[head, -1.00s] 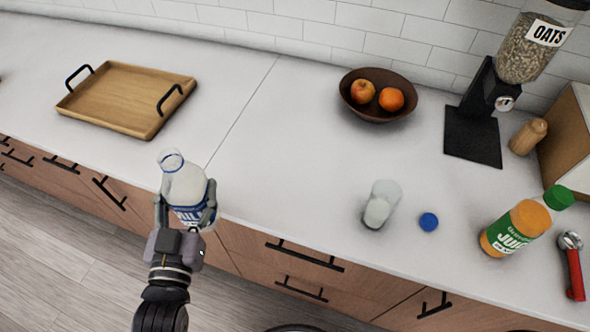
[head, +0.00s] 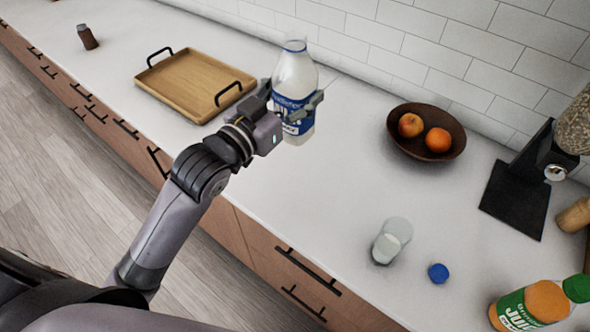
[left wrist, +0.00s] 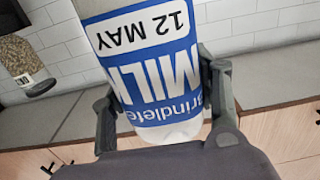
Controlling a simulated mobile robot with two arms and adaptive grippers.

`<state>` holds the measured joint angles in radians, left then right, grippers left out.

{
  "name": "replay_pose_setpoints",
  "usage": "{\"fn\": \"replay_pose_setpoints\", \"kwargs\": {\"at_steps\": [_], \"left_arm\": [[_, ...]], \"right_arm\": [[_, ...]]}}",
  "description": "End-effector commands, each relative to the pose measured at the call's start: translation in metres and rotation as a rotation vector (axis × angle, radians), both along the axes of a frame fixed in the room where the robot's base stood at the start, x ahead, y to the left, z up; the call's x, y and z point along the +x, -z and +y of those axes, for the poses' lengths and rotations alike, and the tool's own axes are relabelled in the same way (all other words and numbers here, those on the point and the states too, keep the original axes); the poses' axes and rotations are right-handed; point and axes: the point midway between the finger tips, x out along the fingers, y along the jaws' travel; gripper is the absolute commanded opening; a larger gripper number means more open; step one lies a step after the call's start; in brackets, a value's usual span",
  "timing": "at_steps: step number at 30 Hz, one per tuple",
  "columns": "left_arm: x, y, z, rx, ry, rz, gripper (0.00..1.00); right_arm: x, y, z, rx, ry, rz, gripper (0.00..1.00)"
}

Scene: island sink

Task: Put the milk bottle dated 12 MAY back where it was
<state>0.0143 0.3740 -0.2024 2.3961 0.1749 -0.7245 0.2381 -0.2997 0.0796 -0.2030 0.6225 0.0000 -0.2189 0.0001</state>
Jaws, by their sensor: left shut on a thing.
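The milk bottle (head: 296,80) has a blue and white label and no cap on its neck. My left gripper (head: 291,107) is shut on the milk bottle and holds it about upright over the counter, right of the tray. The label in the left wrist view (left wrist: 155,60) reads MILK and 12 MAY, upside down in that picture. A blue cap (head: 438,273) lies on the counter at the right, beside a glass of milk (head: 391,241). My right gripper is not in view.
A wooden tray (head: 190,92) with black handles is empty. A brown bowl (head: 457,135) holds fruit. A black dispenser stand (head: 513,200), a juice bottle (head: 522,310) and a small brown jar (head: 87,37) stand on the counter (head: 345,190). The counter's middle is clear.

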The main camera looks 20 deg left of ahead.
Motion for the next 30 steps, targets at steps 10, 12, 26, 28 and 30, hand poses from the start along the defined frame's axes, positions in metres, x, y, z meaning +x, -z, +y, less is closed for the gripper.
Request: {"fn": "replay_pose_setpoints", "kwargs": {"at_steps": [10, 12, 26, 28, 30], "left_arm": [[-0.001, 0.097, 0.001, 0.000, -0.002, 0.009, 0.28], [-0.001, 0.113, 0.001, 0.001, -0.002, 0.007, 0.28], [-0.001, 0.171, 0.001, 0.001, -0.002, 0.004, 0.28], [-0.001, 0.178, 0.001, 0.001, -0.002, 0.003, 0.28], [-0.001, 0.182, 0.000, 0.000, -0.001, 0.001, 0.28]], "right_arm": [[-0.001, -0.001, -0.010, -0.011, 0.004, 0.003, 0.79], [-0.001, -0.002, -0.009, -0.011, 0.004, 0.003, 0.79], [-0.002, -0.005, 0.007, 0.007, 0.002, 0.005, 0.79], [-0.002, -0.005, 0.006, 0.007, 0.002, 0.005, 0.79], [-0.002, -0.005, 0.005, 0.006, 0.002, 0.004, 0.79]]}}
